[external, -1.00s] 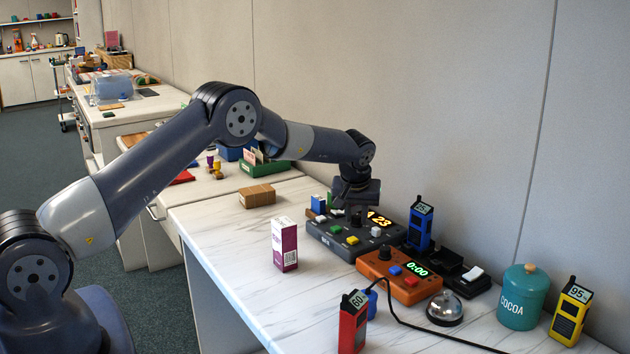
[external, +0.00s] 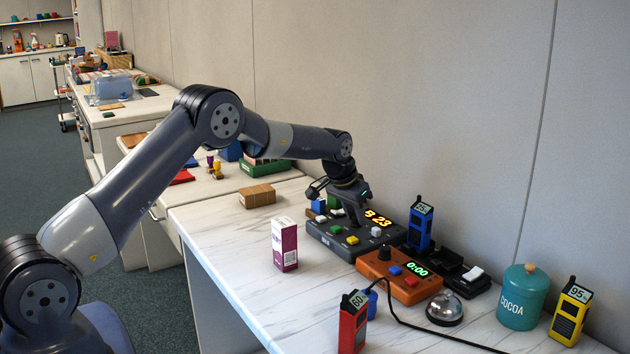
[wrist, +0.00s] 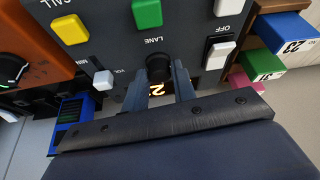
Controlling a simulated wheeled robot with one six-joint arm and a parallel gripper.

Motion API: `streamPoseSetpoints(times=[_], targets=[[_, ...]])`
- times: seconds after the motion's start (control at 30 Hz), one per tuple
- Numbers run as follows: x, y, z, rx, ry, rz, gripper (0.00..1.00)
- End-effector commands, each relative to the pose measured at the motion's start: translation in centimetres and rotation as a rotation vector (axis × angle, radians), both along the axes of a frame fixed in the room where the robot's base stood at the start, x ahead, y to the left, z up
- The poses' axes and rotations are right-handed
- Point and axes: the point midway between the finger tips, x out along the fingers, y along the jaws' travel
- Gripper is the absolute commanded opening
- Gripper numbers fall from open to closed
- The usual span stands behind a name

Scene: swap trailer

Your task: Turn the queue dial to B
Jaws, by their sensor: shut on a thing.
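The queue dial is the black knob (wrist: 158,66) labelled LANE on the dark queue box (external: 325,237). My gripper (wrist: 162,82) is shut on the dial, one finger on each side of it in the wrist view. In the external view my gripper (external: 356,220) reaches down onto the box and hides the dial. The box's display (external: 378,218) reads "B 23" in yellow digits. In the wrist view my fingers cover part of this display.
An orange timer box (external: 385,280) reading 0:00 stands in front of the queue box. A blue radio (external: 419,226) stands behind, close to the right. A purple and white carton (external: 284,245) stands to the left. The worktop's front left is clear.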

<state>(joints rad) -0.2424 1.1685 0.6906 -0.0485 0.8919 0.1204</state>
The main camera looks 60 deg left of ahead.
Motion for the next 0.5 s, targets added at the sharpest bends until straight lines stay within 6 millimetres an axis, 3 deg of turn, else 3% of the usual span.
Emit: streamPoseSetpoints(times=[0.5], targets=[[0.02, 0.11, 0.04, 0.001, -0.001, -0.145, 0.03]])
